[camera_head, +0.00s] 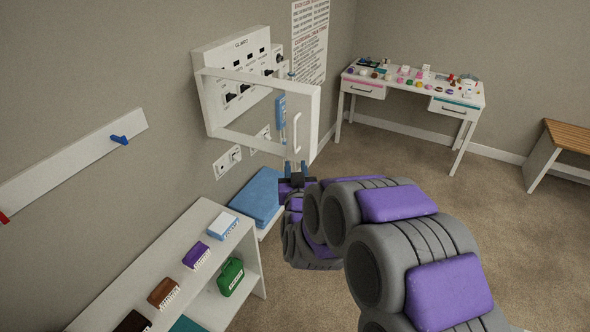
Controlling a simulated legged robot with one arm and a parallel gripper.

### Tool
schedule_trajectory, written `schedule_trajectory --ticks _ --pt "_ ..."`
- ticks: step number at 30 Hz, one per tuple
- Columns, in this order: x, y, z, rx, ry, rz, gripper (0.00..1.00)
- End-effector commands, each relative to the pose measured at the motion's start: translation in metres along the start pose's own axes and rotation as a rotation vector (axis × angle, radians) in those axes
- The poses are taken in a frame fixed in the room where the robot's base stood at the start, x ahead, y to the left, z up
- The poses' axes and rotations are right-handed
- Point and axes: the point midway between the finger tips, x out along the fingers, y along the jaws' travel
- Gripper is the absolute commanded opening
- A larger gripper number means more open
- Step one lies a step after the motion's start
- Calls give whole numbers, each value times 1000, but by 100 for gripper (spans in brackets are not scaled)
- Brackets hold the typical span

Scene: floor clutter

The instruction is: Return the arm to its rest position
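My arm (405,240), grey with purple pads, reaches from the bottom right to the middle of the view. It is bent and stretched out in front of me. My gripper (296,168) is at its far end, small and dark, just below the lower edge of an open white cabinet door (308,108). The fingers are too small and overlapped to show whether they are open or shut. I cannot tell whether they touch the door.
The door belongs to a white wall panel (243,50) with switches. A cluttered desk (412,88) and bench (570,135) are at right; carpet between is clear.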

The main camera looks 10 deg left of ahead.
Motion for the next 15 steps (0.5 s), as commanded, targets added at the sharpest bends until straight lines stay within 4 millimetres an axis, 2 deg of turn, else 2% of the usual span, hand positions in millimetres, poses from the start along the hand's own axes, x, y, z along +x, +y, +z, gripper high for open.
schedule_trajectory --ticks 8,11,15 --pt "-2 2 -1 3 -10 -2 33" --pt "-5 8 0 12 -59 -10 33" --pt "-21 20 4 33 -201 -35 33"
